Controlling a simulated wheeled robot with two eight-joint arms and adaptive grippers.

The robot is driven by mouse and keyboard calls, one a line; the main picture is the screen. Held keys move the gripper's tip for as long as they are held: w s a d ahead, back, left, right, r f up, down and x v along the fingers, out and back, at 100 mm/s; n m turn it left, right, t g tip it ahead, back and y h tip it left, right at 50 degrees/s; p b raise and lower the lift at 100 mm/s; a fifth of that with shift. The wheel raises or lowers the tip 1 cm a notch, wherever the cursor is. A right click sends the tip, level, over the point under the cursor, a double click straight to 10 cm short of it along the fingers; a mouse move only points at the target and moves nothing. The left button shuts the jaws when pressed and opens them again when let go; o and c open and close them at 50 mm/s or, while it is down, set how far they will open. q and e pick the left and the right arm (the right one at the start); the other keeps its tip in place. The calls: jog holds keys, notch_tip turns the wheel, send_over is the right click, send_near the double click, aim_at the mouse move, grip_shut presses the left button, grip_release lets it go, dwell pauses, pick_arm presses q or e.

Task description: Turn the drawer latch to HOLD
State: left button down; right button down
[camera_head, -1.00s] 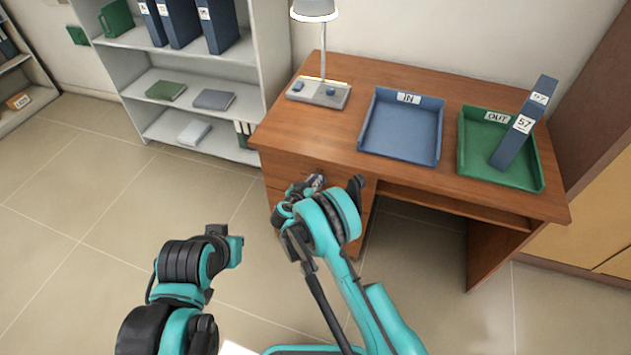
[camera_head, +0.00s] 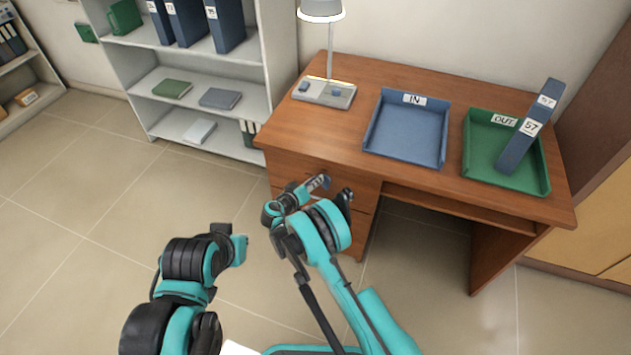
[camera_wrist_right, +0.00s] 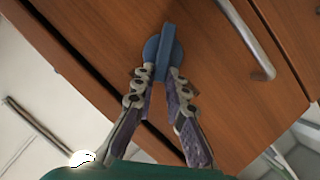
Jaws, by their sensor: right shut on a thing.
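The drawer latch (camera_wrist_right: 167,42) is a blue round knob with a raised bar on the wooden drawer front, in the right wrist view. My right gripper (camera_wrist_right: 160,72) is shut on the bar, one fingertip on each side. In the head view my right gripper (camera_head: 320,183) is at the desk's left drawers (camera_head: 290,163), and the latch is hidden there. No HOLD marking can be read. My left arm (camera_head: 195,262) is at lower left in the head view; its gripper cannot be made out.
A metal drawer handle (camera_wrist_right: 247,42) is right of the latch. The desk top (camera_head: 345,125) bears a lamp (camera_head: 325,92), a blue IN tray (camera_head: 380,150) and a green OUT tray (camera_head: 480,175) with a blue binder (camera_head: 528,130). A grey shelf (camera_head: 270,60) stands at left. Floor left of the desk is clear.

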jog(key=c, duration=1.5)
grip_release()
jog(key=shift+c, duration=0.2)
jog(key=v, duration=1.2)
